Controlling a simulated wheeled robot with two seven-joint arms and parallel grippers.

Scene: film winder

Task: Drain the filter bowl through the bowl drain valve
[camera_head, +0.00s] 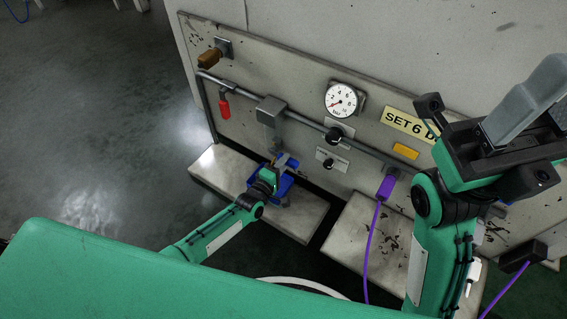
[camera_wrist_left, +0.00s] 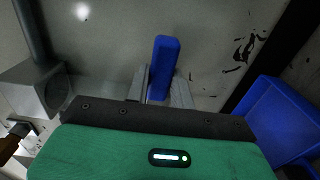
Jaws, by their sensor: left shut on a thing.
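My left gripper (camera_head: 281,163) is low in front of the panel, just below the grey filter head (camera_head: 270,112). In the left wrist view its fingers (camera_wrist_left: 163,88) are shut on a small blue bar (camera_wrist_left: 164,62), which looks like the drain valve's handle. The valve body and bowl are largely hidden by the gripper. A blue open container (camera_head: 284,190) lies below the gripper on the pale ledge; a blue wall (camera_wrist_left: 280,118) shows at right in the wrist view. My right gripper (camera_head: 543,98) is raised at the right, away from the filter; its jaw gap is unclear.
A pressure gauge (camera_head: 342,99) and two black knobs (camera_head: 334,135) are right of the filter. A red handle (camera_head: 224,107) hangs from the pipe at left. A purple connector (camera_head: 386,187) has a cable running down. The floor at left is clear.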

